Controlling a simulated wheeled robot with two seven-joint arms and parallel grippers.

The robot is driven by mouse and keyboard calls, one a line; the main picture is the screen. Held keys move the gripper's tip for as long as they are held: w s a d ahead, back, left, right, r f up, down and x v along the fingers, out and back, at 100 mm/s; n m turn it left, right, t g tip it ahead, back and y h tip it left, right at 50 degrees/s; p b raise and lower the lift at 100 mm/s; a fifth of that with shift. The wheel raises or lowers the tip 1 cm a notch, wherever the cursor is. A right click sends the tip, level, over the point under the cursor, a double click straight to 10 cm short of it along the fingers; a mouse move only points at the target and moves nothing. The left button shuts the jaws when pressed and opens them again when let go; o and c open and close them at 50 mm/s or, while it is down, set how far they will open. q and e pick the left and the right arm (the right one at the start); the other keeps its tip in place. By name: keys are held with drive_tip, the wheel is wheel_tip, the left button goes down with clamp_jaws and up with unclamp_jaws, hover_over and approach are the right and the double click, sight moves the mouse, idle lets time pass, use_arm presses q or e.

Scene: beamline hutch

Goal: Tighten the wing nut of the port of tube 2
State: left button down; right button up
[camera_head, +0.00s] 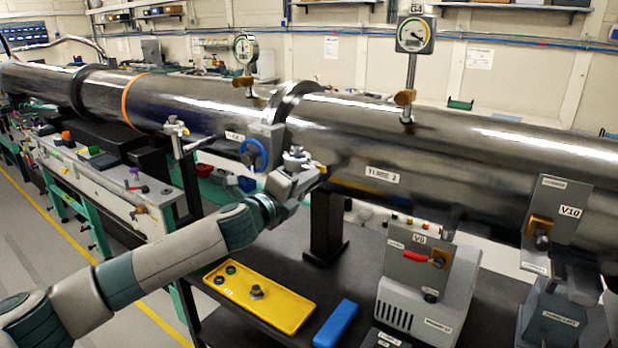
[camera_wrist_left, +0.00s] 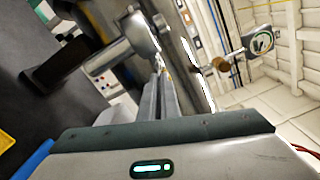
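Tube 2 (camera_head: 385,150) is the long shiny steel pipe, labelled "TUBE 2", across the head view. Its port (camera_head: 296,155) is a small pale fitting on the near side by the flange; a grey stub with a round flange also shows in the left wrist view (camera_wrist_left: 125,48). My left gripper (camera_head: 312,176) is at this port, with its fingers (camera_wrist_left: 160,72) close together and pointing at the tube. A small yellowish part shows at the fingertips, perhaps the wing nut; whether it is gripped is hidden. My right gripper is out of view.
A blue handwheel valve (camera_head: 254,154) is just left of my gripper. Two gauges (camera_head: 245,48) (camera_head: 415,35) stand on the tube. Below are a yellow tray (camera_head: 285,308), a blue block (camera_head: 336,323) and the V0 box (camera_head: 425,290) on the dark bench.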

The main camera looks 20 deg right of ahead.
use_arm(q)
drive_tip(key=shift+a+f+m, duration=0.1)
drive_tip(key=shift+f+m, duration=0.1)
drive_tip(key=shift+m, duration=0.45)
drive_tip(key=shift+f+m, duration=0.2)
drive_tip(key=shift+m, duration=0.45)
drive_tip(key=c, duration=2.3)
unclamp_jaws()
drive_tip(key=shift+r, duration=0.1)
drive_tip(key=shift+a, duration=0.1)
